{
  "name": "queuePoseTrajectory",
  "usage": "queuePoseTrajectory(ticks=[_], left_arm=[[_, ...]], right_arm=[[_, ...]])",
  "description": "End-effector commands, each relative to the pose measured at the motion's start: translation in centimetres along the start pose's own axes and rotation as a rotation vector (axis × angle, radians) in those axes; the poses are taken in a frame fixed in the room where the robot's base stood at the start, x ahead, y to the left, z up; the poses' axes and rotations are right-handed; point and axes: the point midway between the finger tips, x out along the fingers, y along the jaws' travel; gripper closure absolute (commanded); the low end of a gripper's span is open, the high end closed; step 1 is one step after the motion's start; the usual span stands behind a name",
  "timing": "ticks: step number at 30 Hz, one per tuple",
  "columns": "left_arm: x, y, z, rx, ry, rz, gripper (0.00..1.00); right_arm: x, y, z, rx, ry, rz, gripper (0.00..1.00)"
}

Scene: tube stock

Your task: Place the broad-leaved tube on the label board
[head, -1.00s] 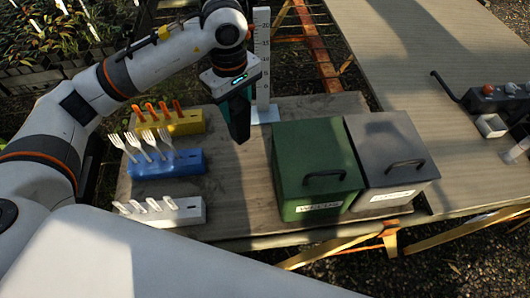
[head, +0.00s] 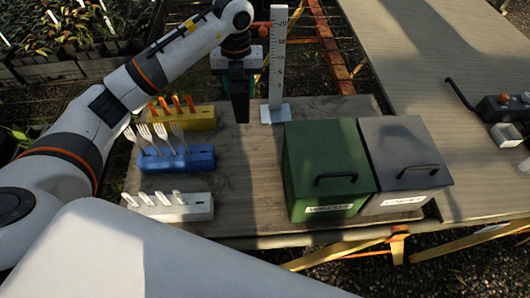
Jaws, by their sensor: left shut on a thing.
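My left gripper (head: 238,108) hangs over the back of the wooden board, just left of the measuring post. It is shut on a dark, narrow tube (head: 240,112) that points down. Green shows beside the tube, but its leaves are mostly hidden by the gripper, so I cannot tell their shape. I cannot tell for sure which thing is the label board. Three slotted blocks stand at the left: yellow (head: 205,119) with orange tags, blue (head: 200,157) with white forks, and white (head: 201,208) with white tags. My right gripper is not in view.
A white measuring post (head: 278,60) stands behind the green lidded box (head: 310,160). A grey lidded box (head: 395,140) adjoins it. The wooden board (head: 250,190) is clear between blocks and boxes. A dark device (head: 495,108) sits far right. Potted plants fill the back left.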

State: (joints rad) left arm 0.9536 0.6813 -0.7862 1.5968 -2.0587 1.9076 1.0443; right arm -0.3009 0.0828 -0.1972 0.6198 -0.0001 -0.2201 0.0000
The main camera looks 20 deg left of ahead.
Motion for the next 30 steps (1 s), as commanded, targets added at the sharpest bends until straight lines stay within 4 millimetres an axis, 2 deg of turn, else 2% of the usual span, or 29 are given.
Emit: queuePoseTrajectory(ticks=[2,9,17,22,30], left_arm=[[0.6,-0.1,-0.1,-0.038,-0.003,-0.002,0.96],[4.8,-0.1,-0.1,-0.053,-0.004,-0.003,0.96],[7.2,-0.1,-0.1,-0.049,-0.002,-0.002,0.96],[9.6,-0.1,0.0,-0.050,-0.005,-0.003,0.96],[10.1,-0.1,-0.1,-0.048,0.000,-0.001,0.96]], right_arm=[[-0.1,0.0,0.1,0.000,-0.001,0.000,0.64],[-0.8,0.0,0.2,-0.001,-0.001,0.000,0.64],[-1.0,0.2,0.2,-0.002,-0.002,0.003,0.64],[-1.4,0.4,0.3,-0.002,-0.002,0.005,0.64],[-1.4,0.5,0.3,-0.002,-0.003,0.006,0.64]])
